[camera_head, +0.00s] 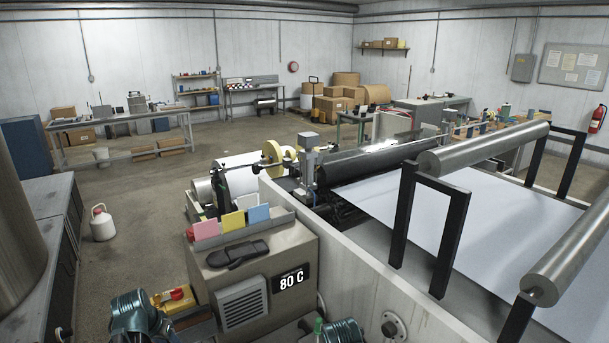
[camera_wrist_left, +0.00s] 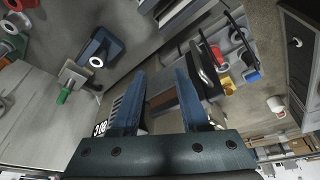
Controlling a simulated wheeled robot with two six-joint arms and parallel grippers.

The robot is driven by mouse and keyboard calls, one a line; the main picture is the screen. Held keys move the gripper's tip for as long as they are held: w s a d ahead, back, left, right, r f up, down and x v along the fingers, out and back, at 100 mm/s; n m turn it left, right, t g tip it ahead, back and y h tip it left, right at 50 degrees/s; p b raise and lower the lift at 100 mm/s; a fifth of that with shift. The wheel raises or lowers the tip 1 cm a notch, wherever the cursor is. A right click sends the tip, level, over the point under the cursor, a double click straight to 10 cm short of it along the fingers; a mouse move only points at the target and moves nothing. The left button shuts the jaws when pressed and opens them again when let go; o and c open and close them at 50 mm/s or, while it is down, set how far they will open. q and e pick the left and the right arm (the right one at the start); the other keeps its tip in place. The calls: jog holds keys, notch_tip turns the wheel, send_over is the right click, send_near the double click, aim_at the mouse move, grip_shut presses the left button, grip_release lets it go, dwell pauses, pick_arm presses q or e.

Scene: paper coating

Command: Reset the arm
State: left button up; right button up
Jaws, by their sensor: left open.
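In the left wrist view, my left gripper (camera_wrist_left: 161,74) is open, with its two dark fingers apart and nothing between them. The side of the control cabinet shows behind the fingers. In the head view, part of my left arm (camera_head: 137,314) shows at the bottom left, in front of the cabinet, but its gripper is out of frame.
The cabinet (camera_head: 284,250) has an 80 C display (camera_head: 291,279), and colored cards and a black device (camera_head: 238,254) lie on top. A coating machine with a white sheet (camera_head: 455,215) and metal rollers (camera_head: 485,150) stands to the right. A white jug (camera_head: 103,224) stands on open floor at left.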

pick_arm(q)
jog(key=s+d+f+m+g+b, duration=0.1)
jog(key=s+d+f+b, duration=0.2)
jog(key=d, duration=0.8)
jog(key=s+d+f+m+g+y+b, duration=0.1)
jog(key=s+d+f+b, duration=0.3)
jog(key=d, duration=0.7)
jog(key=s+d+f+m+g+b, duration=0.1)
jog(key=s+d+f+g+b, duration=0.1)
jog(key=d+f+b, duration=0.5)
jog(key=s+d+f, duration=0.1)
jog(key=d+f, duration=0.1)
jog(key=d, duration=0.3)
jog(key=shift+s+f+m+y, duration=0.2)
jog(key=shift+s+m+y, duration=0.1)
jog(key=shift+s+m, duration=0.1)
